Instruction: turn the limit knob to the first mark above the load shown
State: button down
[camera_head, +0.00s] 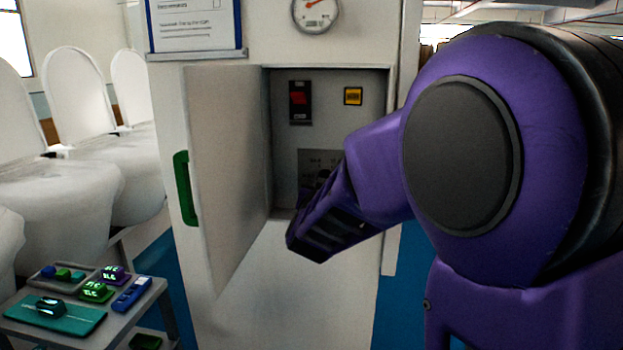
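A white cabinet (230,300) stands in the middle, its door (228,165) with a green handle (185,188) swung open to the left. Inside the recess, a grey marked plate (312,160) sits low at the back. The limit knob appears to be a dark shape at this plate, mostly hidden behind my arm, so its setting cannot be read. A round dial gauge (316,12) with a red needle is above the recess, cut by the top edge; its numbers are too small to read. My purple gripper (303,238) reaches to the recess opening; its fingertips are not clearly visible.
A dark switch with a red part (300,100) and a yellow button (353,96) are in the recess. A notice board (193,25) hangs upper left. A side table (60,338) holds several small items.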

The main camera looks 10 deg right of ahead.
jog(key=n+p, duration=0.3)
jog(key=n, duration=0.2)
jog(key=shift+r, duration=0.1)
jog(key=shift+n, duration=0.3)
dwell(0.4)
jog(key=shift+c, duration=2.2)
grip_release()
